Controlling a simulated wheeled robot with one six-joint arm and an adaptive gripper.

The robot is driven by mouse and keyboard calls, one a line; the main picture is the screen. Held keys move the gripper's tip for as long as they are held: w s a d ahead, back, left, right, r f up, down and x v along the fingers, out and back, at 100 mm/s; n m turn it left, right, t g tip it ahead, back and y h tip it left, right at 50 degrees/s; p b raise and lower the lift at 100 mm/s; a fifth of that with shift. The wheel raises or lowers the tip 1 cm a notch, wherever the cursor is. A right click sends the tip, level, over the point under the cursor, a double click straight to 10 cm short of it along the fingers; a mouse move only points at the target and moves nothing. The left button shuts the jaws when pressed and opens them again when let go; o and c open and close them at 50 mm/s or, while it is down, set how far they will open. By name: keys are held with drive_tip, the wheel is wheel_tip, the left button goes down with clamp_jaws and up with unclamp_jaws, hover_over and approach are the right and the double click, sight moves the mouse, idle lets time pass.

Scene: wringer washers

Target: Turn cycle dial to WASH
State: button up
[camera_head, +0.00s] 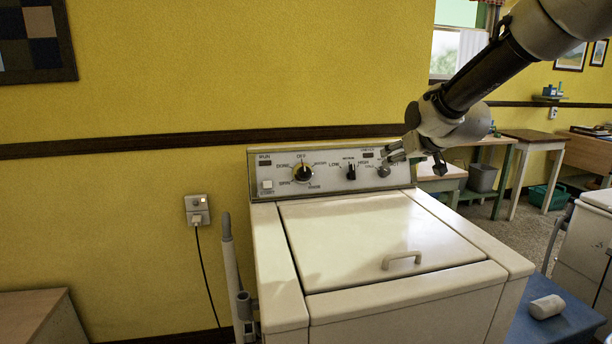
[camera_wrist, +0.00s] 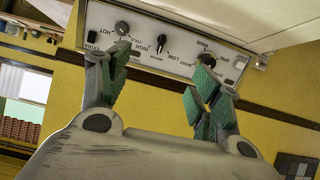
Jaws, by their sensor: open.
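The cycle dial (camera_head: 304,173) is a round dark knob on the left part of the washer's control panel (camera_head: 328,186). Its pale-orange mark points up toward OFF; DONE and SPIN are at its left, and the right-hand labels are too small to read surely. My gripper (camera_head: 414,160) is open and empty at the panel's right end, well right of the dial and near the right knob (camera_head: 384,170). In the wrist view the panel appears upside down beyond my open fingers (camera_wrist: 160,88). There the dial (camera_wrist: 206,58) is partly hidden behind the right finger.
A middle knob (camera_head: 351,173) sits between the dial and the right knob. The washer's closed lid (camera_head: 370,235) has a raised handle (camera_head: 401,258). A pale hose (camera_head: 229,260) stands left of the washer. A blue stool (camera_head: 560,325) holds a white cylinder (camera_head: 546,307).

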drive_tip(key=w+a+f+n+t+y, duration=0.1)
drive_tip(key=w+a+f+t, duration=0.15)
drive_tip(key=w+a, duration=0.4)
drive_tip(key=w+a+f+n+t+y, duration=0.1)
drive_tip(key=w+a+f, duration=0.35)
drive_tip(key=a, duration=0.35)
drive_tip(key=t+y, duration=0.2)
approach(306, 174)
drive_tip(key=shift+w+a+r+n, duration=0.15)
drive_tip(key=shift+w+a, duration=0.1)
drive_tip(key=shift+w, duration=0.25)
drive_tip(key=shift+w+a+f+n, duration=0.15)
drive_tip(key=shift+w+a, duration=0.15)
drive_tip(key=shift+w, duration=0.25)
drive_tip(key=x, duration=0.7)
drive_tip(key=shift+w+a, duration=0.1)
drive_tip(key=shift+w, duration=0.15)
drive_tip(key=c, duration=1)
